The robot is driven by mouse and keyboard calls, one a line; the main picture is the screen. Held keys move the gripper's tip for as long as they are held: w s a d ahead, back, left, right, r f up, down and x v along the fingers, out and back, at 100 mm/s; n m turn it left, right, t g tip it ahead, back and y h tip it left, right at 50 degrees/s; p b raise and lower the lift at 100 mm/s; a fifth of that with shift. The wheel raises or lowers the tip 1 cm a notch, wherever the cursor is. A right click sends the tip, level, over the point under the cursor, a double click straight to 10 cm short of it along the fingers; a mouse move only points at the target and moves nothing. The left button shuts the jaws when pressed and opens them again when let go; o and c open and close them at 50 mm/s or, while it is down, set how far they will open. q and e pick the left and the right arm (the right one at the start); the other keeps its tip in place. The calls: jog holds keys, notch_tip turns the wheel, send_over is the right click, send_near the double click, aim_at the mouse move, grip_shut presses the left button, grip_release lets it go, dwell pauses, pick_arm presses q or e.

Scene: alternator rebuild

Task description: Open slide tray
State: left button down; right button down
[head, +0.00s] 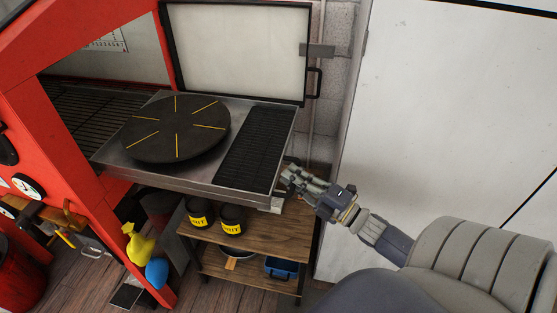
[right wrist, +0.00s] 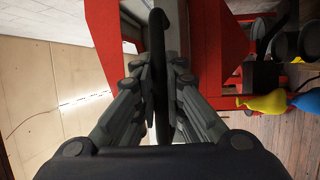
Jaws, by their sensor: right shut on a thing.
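The slide tray (head: 195,188) is a flat metal tray that juts out of the red machine frame (head: 62,150). A dark round turntable (head: 165,145) with yellow radial lines sits on it, beside a black ribbed mat (head: 255,148). My right gripper (head: 288,172) is at the tray's right edge. In the right wrist view, my right gripper (right wrist: 160,75) is shut on a black bar-like handle (right wrist: 158,40) that runs between its fingers. The handle is mostly hidden in the head view. My left gripper is not in view.
A framed pale panel (head: 238,50) with a black side handle stands upright behind the tray. Below is a wooden shelf (head: 275,238) with black pots and a blue box (head: 281,267). A white door or wall (head: 440,110) is at right.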

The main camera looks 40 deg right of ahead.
jog(key=shift+s+d, duration=0.5)
jog(key=shift+s, duration=0.2)
jog(key=c, duration=1.9)
grip_release()
jog(key=shift+c, duration=0.2)
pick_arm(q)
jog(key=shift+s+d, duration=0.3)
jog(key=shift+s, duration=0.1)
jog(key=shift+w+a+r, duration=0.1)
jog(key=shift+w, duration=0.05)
pick_arm(e)
jog(key=v, duration=1.2)
